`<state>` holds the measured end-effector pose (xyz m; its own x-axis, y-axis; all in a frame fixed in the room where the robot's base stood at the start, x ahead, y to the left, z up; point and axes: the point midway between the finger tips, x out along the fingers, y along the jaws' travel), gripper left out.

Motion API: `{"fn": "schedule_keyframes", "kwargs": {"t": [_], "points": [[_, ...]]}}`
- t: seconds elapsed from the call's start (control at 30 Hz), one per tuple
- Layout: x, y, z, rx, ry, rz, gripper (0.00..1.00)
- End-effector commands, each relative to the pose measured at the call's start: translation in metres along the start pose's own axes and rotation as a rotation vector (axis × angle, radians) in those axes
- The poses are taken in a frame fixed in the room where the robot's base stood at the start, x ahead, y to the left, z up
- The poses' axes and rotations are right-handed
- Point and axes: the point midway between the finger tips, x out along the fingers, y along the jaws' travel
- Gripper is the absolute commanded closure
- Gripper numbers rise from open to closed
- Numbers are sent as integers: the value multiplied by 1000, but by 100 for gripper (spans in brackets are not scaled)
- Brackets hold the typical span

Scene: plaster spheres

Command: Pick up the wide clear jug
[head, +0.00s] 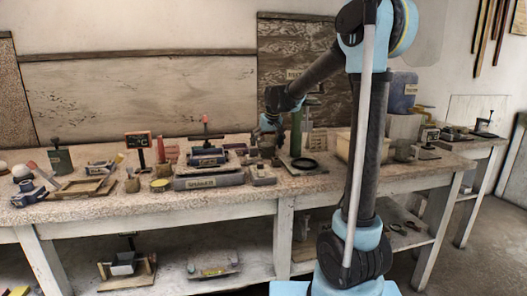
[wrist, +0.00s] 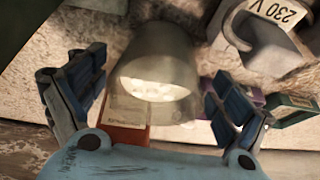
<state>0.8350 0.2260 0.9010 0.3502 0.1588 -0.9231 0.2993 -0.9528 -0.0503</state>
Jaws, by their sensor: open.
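The wide clear jug, a smoky see-through vessel (wrist: 160,55), stands out in the middle of the wrist view, with its pale round opening facing the camera. My gripper (wrist: 157,80) is open, with one dark-padded finger on each side of the vessel. A gap shows between the vessel and the right finger; the left finger also looks apart from it. In the head view my gripper (head: 268,122) is low over the back of the workbench. The vessel is too small and covered to make out clearly there.
In the wrist view an orange-brown box (wrist: 122,122) lies beside the vessel, and a grey hooked item marked 230 V (wrist: 262,35) is at upper right. The cluttered workbench (head: 130,208) has a green cylinder (head: 296,135) and a black ring (head: 304,164) near my gripper.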

Motion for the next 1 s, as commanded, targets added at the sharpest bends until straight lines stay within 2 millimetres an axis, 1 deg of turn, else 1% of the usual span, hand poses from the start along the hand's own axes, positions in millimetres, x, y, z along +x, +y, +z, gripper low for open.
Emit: {"fn": "schedule_keyframes", "kwargs": {"t": [0.03, 0.13, 0.4, 0.47, 0.5, 0.57, 0.6, 0.7, 0.77, 0.8, 1.0], "points": [[6, 0, 0, 0, 0, 0, 8], [12, 0, 0, 0, 0, 0, 8], [13, 0, 0, 0, 0, 0, 8], [13, 0, 0, 0, 0, 0, 22], [13, 0, 0, 0, 0, 0, 31], [13, 0, 0, 0, 0, 0, 44], [13, 0, 0, 0, 0, 0, 53], [13, 0, 0, 0, 0, 0, 75], [13, 0, 0, 0, 0, -1, 75], [13, -1, 0, 0, 0, -1, 81], [13, -1, 0, -1, 0, -1, 81]]}}
